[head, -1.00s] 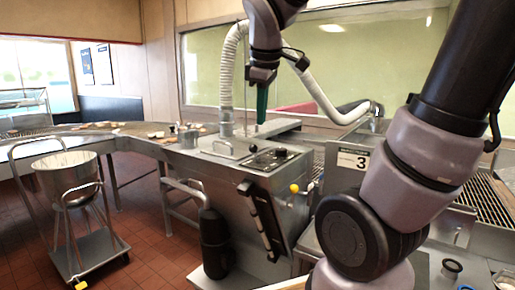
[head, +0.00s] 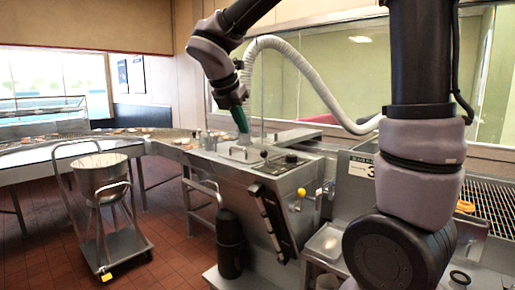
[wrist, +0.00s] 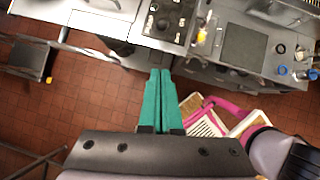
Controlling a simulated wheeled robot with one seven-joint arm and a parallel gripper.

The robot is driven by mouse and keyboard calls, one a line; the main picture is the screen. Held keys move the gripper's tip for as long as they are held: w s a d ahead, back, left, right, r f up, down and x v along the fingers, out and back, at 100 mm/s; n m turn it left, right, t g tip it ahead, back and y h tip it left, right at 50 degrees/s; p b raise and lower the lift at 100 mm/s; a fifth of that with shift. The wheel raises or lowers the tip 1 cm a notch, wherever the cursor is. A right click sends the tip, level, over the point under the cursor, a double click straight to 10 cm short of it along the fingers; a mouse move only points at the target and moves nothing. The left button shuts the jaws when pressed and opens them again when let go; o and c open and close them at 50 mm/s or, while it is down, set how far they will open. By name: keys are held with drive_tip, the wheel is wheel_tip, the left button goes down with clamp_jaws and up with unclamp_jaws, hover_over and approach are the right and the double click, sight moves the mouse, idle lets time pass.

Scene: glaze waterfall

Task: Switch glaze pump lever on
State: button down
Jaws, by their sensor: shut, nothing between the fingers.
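The glaze machine (head: 240,178) is a steel cabinet in the middle of the head view. A yellow ball-ended lever (head: 301,192) sticks out at its front right, and it shows in the wrist view (wrist: 201,37) as well. A small black knob (head: 264,155) stands beside the dark control panel (head: 286,162) on top. I cannot tell from any label which one works the pump. My gripper (head: 243,130) has green fingers, shut and empty, above the cabinet top in the head view. In the wrist view the fingers (wrist: 160,72) point toward the panel, apart from the yellow lever.
A white hose (head: 300,70) arches behind the cabinet. A black cylinder (head: 229,240) and a slanted dark bar (head: 270,222) are on its front. A bucket trolley (head: 110,235) stands left on open red tile floor. A pink-edged item (wrist: 215,120) lies below in the wrist view.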

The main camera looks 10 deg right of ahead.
approach(266, 160)
wheel_tip(266, 160, down, 3)
drive_tip(key=s+a, duration=0.2)
drive_tip(key=shift+w+d+f, duration=0.1)
drive_tip(key=shift+w+d, duration=0.5)
drive_tip(key=shift+w, duration=0.2)
drive_tip(key=shift+w+d+f, duration=0.1)
drive_tip(key=shift+w+d, duration=0.45)
drive_tip(key=shift+w, duration=0.3)
drive_tip(key=shift+w+r, duration=0.1)
drive_tip(key=shift+r, duration=0.05)
